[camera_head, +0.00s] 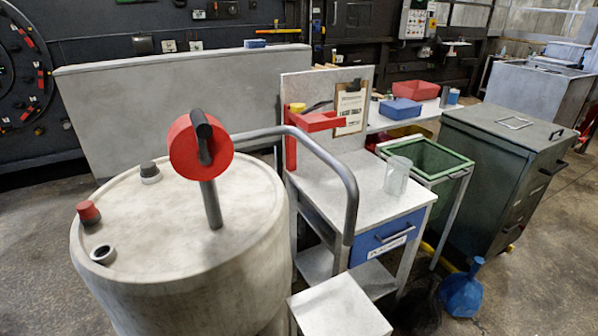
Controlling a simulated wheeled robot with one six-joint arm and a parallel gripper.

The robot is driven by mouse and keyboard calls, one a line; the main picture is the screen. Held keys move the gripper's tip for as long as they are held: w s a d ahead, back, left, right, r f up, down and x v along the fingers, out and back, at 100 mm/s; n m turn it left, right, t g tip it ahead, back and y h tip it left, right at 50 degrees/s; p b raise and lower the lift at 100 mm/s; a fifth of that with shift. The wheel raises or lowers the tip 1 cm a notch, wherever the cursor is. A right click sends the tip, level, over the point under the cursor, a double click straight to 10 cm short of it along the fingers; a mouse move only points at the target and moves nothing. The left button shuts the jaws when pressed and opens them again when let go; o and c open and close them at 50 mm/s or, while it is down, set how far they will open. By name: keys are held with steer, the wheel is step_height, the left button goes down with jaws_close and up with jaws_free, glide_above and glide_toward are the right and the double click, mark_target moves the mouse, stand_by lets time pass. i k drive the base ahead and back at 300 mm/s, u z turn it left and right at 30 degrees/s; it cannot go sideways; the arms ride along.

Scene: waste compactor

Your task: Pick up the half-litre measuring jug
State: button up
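A clear, jug-like vessel (397,176) stands upright on the grey top of a small workbench (345,181), near its right rear edge. It looks like the half-litre measuring jug, but no markings can be read at this size. It appears empty, and nothing touches its sides. My gripper is not in view, so its state and its distance from the jug cannot be seen.
A pale drum (180,255) with a red-and-black fitting (200,146) fills the left front. A grey curved rail (345,180) rises before the bench. A red bracket (312,122), a green-rimmed bin (425,158) and a green cabinet (505,150) surround it.

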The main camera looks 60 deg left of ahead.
mark_target(398, 169)
steer(key=u, duration=0.1)
steer(key=i, duration=3.35)
steer(key=u, duration=4.1)
steer(key=i, duration=0.35)
steer(key=z, duration=0.05)
